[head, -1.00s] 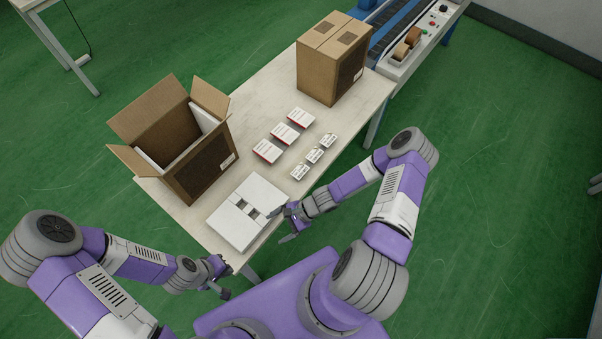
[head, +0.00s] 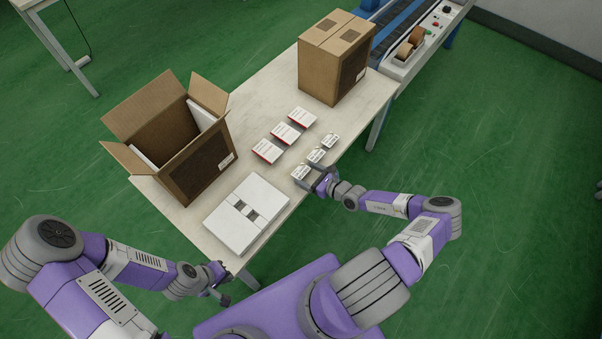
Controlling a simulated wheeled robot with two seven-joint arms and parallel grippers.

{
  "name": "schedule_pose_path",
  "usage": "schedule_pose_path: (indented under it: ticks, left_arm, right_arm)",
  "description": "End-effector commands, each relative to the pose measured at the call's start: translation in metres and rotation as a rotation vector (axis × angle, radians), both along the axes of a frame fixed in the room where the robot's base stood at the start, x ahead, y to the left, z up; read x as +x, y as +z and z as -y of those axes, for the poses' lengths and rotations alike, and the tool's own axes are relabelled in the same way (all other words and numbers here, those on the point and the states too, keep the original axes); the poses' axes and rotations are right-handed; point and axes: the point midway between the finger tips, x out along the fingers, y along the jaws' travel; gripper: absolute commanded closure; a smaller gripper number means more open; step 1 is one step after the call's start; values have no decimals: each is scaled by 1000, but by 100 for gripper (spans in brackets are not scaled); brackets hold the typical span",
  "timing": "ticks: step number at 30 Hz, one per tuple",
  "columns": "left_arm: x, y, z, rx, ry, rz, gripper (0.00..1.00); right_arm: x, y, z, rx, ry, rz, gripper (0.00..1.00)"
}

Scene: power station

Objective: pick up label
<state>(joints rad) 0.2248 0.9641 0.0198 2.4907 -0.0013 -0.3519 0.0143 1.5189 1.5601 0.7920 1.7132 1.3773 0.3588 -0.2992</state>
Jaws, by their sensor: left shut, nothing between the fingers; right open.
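Several small white labels lie in two rows on the table. In the row nearer the table's right edge are a near label (head: 300,172), a middle label (head: 316,156) and a far label (head: 330,140). The other row has red-edged white labels, one of them the middle one (head: 285,133). My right gripper (head: 317,177) is open at the table's right edge, right beside the near label. Whether it touches that label cannot be told. My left gripper (head: 222,283) is shut and empty, low off the table's near corner.
An open cardboard box (head: 200,165) stands at the table's left, and a closed carton (head: 335,60) at the far end. A white flat box (head: 232,228) lies at the near end of the table (head: 255,105). A conveyor (head: 400,20) stands beyond.

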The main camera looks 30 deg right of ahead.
Motion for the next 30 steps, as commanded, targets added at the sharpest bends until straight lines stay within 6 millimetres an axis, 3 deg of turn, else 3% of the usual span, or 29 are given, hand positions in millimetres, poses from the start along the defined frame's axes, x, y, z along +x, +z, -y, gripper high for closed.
schedule_pose_path:
  ticks: [4,12,20,30]
  left_arm:
    - [0,-7,0,0,0,0,100]
    - [0,-7,0,0,0,0,100]
    - [0,-7,0,0,0,0,100]
    - [0,-4,0,0,0,0,100]
  right_arm:
    - [15,-7,-7,0,1,0,13]
    - [18,-6,-8,-1,2,-1,13]
    - [17,-6,-8,-1,2,-1,53]
    - [17,-2,-8,-2,2,0,55]
